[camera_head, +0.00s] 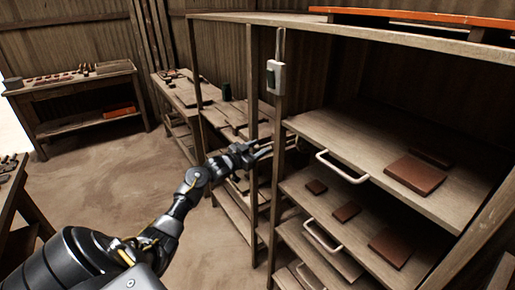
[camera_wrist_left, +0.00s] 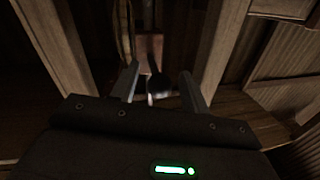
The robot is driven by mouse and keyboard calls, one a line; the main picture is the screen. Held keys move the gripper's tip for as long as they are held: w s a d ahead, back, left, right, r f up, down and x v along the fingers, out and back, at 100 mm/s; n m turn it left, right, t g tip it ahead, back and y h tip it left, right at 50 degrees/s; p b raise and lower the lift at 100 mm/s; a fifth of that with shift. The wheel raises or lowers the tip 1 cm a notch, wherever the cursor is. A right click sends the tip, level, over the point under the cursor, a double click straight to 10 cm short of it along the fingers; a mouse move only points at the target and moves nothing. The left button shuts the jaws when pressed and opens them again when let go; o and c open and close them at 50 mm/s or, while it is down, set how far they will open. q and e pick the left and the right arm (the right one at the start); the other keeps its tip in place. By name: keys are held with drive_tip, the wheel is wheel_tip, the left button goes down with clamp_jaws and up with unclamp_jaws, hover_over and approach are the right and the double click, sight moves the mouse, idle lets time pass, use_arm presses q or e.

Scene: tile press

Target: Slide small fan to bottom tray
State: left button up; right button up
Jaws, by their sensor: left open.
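My left gripper (camera_head: 268,150) is open in front of a wooden post of the rack, left of the upper tray's handle. It holds nothing that I can see. In the left wrist view its two fingers (camera_wrist_left: 159,84) stand apart, with a dark, blurred shape beyond them. The rack has an upper tray (camera_head: 345,140) with a pale handle, and a middle tray (camera_head: 362,218) below it. A lower tray (camera_head: 325,255) with another pale handle shows partly at the bottom. I cannot make out a small fan in either view.
Brown tiles (camera_head: 415,174) lie on the trays. A pale box (camera_head: 275,77) hangs on a rack post. Wooden posts stand close around the gripper. A cluttered bench (camera_head: 187,95) stands behind, and a table (camera_head: 80,83) at the far left. The floor (camera_head: 110,165) between is clear.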

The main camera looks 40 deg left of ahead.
drive_tip(key=shift+a, duration=0.1)
use_arm(q)
clamp_jaws()
use_arm(e)
drive_tip(key=shift+a, duration=0.15)
use_arm(q)
drive_tip(key=shift+f, duration=0.1)
